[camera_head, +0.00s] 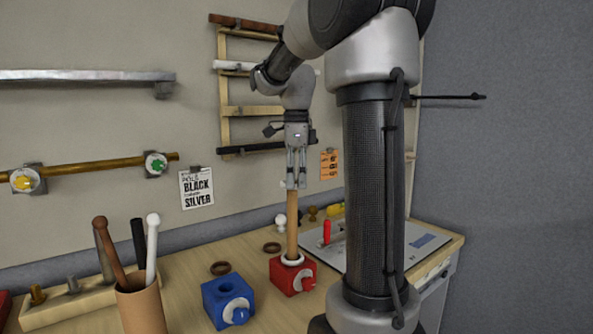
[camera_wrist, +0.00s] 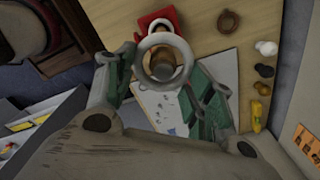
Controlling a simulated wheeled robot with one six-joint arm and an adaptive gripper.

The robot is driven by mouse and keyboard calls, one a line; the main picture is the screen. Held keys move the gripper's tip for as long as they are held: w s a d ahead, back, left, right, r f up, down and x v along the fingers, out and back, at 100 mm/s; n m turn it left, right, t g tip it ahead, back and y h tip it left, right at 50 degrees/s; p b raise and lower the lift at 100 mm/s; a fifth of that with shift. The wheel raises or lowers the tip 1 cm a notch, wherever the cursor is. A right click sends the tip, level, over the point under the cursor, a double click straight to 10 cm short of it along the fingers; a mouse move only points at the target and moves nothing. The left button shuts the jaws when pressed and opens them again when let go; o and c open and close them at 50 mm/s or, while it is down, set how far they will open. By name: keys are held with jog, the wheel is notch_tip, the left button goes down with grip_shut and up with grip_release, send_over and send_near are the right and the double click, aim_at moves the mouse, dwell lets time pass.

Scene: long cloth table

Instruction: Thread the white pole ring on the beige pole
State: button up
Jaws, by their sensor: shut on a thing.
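The beige pole (camera_head: 292,222) stands upright in a red block (camera_head: 293,277) on the table. My gripper (camera_head: 296,184) points down at the pole's top end and is shut on the white pole ring (camera_wrist: 143,58), which sits between the fingers in the wrist view. The pole's top (camera_wrist: 163,66) shows through the ring's opening there. I cannot tell whether the ring is around the pole or just above its tip. A second white ring-shaped piece (camera_head: 292,260) lies around the pole's foot on the red block.
A blue block (camera_head: 227,300) with an empty hole stands left of the red block. Brown rings (camera_head: 271,248) lie behind. A brown cup (camera_head: 142,306) with several rods is at front left. A white panel (camera_head: 420,247) lies to the right.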

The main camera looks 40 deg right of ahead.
jog(key=shift+f, duration=0.2)
jog(key=o, duration=0.9)
jog(key=shift+r, duration=0.1)
notch_tip(320, 180, up, 12)
jog(key=shift+f, duration=0.1)
dwell(0.8)
